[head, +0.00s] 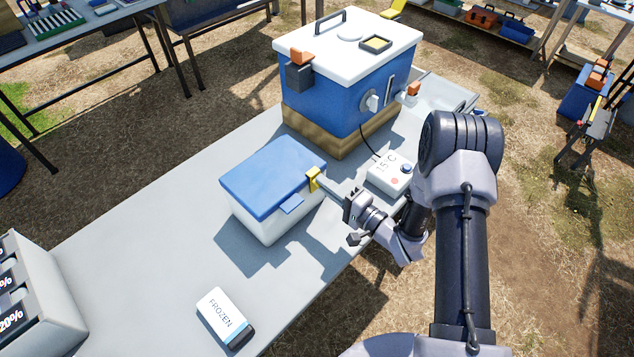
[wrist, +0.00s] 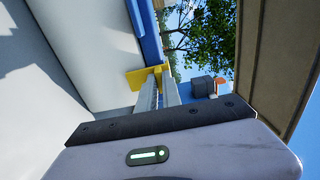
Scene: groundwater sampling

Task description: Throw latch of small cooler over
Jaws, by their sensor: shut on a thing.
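The small cooler has a white body (head: 272,222) and a shut blue lid (head: 268,175), and stands on the grey table. Its yellow latch (head: 313,179) is on the right end, at the lid's edge. The latch also shows in the wrist view (wrist: 137,78), beside the blue lid edge. My gripper (head: 321,184) reaches in from the right. In the wrist view its two fingers (wrist: 160,78) are close together on the yellow latch. The fingers partly hide the latch, so its exact angle is hard to tell.
A big blue cooler (head: 335,95) with a white lid stands on a wooden base behind. A small white box (head: 390,172) with a temperature display sits close to my gripper. A "FROZEN" pack (head: 222,315) lies at the front.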

